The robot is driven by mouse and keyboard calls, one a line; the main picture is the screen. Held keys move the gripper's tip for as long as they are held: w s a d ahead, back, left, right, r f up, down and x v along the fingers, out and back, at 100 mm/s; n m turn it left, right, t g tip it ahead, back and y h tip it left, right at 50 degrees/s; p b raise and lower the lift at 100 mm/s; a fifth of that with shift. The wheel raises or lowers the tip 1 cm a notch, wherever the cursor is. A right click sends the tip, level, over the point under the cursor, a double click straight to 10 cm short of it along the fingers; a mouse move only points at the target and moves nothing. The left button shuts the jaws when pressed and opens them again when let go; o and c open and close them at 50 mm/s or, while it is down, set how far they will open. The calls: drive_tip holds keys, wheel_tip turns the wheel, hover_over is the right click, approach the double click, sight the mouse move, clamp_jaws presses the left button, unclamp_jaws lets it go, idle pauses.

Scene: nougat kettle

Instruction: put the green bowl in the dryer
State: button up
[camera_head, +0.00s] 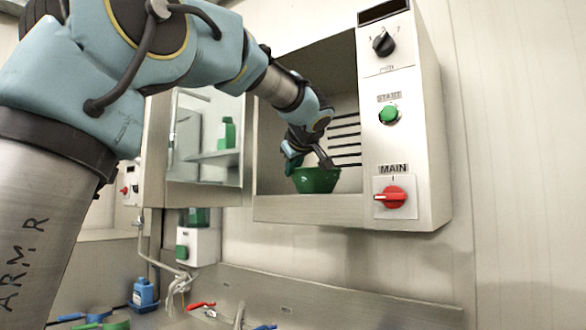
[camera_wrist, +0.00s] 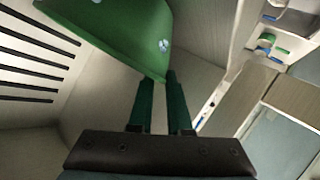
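The green bowl (camera_head: 314,180) stands upright on the floor of the dryer (camera_head: 309,209), near its front opening. In the wrist view the bowl (camera_wrist: 118,30) fills the upper left, with part of it out of frame. My gripper (camera_head: 304,164) reaches into the dryer from the upper left and is just above and behind the bowl's rim. In the wrist view its two green fingers (camera_wrist: 160,76) are apart with a narrow gap between them. Their tips are at the bowl's edge; I cannot tell whether they touch it.
The dryer's control panel has a black knob (camera_head: 384,43), a green start button (camera_head: 389,114) and a red main switch (camera_head: 391,197). The glass door (camera_head: 206,140) stands open at left. Dark slats (camera_head: 345,138) line the dryer's inside. A blue bottle (camera_head: 143,292) stands below.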

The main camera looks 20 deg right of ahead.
drive_tip(key=shift+o, duration=1.3)
drive_tip(key=b+v, duration=0.3)
drive_tip(key=v, duration=0.9)
